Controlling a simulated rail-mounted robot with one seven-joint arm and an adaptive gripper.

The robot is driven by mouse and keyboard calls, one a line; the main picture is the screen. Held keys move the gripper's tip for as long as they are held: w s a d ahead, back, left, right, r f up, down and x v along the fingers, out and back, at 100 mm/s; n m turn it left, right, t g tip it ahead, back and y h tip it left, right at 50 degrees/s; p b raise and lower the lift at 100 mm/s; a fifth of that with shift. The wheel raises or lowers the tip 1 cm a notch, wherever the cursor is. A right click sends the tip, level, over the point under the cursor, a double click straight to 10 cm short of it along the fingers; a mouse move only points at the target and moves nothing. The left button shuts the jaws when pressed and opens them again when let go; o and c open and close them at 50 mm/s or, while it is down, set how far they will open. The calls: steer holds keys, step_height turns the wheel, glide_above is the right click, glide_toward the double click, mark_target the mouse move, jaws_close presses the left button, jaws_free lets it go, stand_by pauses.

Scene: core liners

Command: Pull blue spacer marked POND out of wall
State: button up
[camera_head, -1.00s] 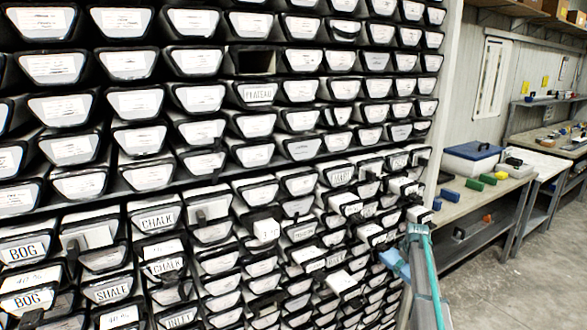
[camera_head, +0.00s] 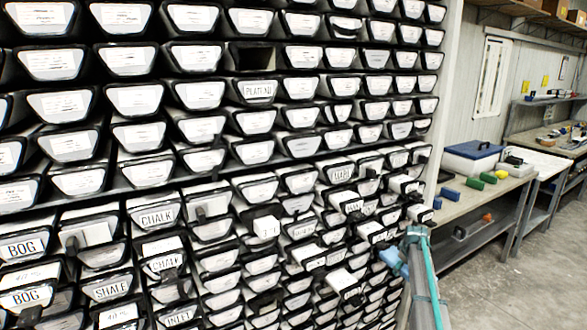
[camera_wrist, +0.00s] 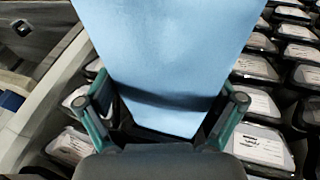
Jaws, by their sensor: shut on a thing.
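A light blue spacer (camera_wrist: 170,60) fills the upper middle of the wrist view, with a dark shadow band across its near part. My gripper (camera_wrist: 160,112) has its teal fingers on either side of the spacer's near end and is shut on it. No POND marking can be read on the faces I see. In the head view a small part of the light blue spacer (camera_head: 390,258) shows beside my arm, low at the right end of the rack wall (camera_head: 432,130). My fingertips are hidden there. I cannot tell how far the spacer sticks out.
Several labelled liners, such as CHALK (camera_head: 158,217) and BOG (camera_head: 22,246), fill the rack, and some pieces stick out. To the right stands a bench (camera_head: 470,200) with a blue-lidded white box (camera_head: 472,160) and small coloured blocks. The floor (camera_head: 535,285) at right is clear.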

steer(key=shift+s+d+b, duration=0.15)
steer(key=shift+s+d, duration=0.9)
steer(key=shift+s, duration=0.75)
steer(key=shift+s+d+b, duration=0.15)
steer(key=shift+s+d, duration=0.9)
steer(key=shift+s, duration=0.8)
steer(key=shift+s+d+b, duration=0.15)
steer(key=shift+s+d, duration=0.9)
steer(key=shift+s, duration=0.75)
steer(key=shift+r, duration=0.15)
